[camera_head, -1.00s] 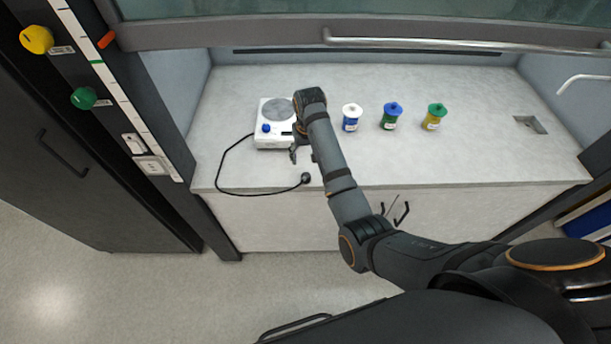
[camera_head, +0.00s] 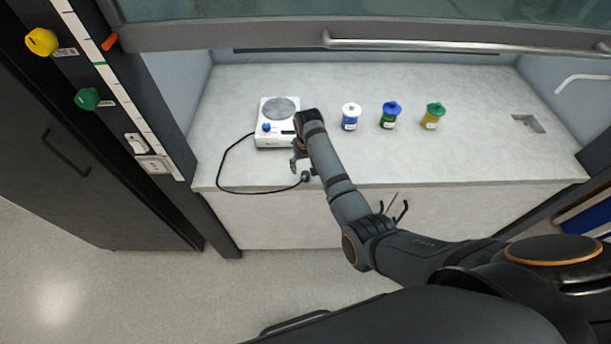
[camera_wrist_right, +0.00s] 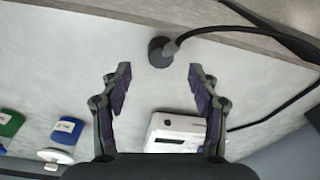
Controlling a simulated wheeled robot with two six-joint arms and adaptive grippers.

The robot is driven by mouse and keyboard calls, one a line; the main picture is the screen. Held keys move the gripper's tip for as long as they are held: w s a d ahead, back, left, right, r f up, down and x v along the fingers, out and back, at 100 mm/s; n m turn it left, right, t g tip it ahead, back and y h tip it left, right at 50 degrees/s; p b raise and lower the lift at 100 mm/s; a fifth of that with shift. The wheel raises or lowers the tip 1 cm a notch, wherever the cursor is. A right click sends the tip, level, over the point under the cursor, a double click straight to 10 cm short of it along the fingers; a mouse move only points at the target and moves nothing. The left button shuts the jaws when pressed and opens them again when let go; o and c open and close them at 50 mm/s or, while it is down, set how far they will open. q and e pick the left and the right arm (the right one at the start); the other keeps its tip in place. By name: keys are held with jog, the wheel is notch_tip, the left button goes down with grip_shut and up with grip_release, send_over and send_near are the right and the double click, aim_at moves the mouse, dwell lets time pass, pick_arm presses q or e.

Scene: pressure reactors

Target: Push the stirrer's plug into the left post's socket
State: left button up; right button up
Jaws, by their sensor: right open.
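The stirrer (camera_head: 276,134) is a white hotplate unit with a grey round top and a blue knob, on the left part of the counter. Its black cable loops left and forward to the round dark plug (camera_head: 305,176), lying near the counter's front edge. The left post (camera_head: 150,120) carries a pale socket (camera_head: 152,165) low on its face, below a switch. My right gripper (camera_head: 303,166) is open above the counter beside the plug. In the right wrist view the plug (camera_wrist_right: 160,51) sits just beyond and between the open fingertips (camera_wrist_right: 159,74). My left gripper is out of view.
Three lidded jars, white-topped (camera_head: 350,117), blue-topped (camera_head: 390,115) and green-topped (camera_head: 433,116), stand right of the stirrer. A raised sash with a metal bar (camera_head: 450,45) crosses above. The right side of the counter is clear around a sink recess (camera_head: 528,123).

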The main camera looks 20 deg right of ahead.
aim_at(306, 174)
jog(key=shift+f+p, duration=0.3)
jog(key=shift+f, duration=1.9)
jog(key=c, duration=1.2)
jog(key=shift+r, duration=0.1)
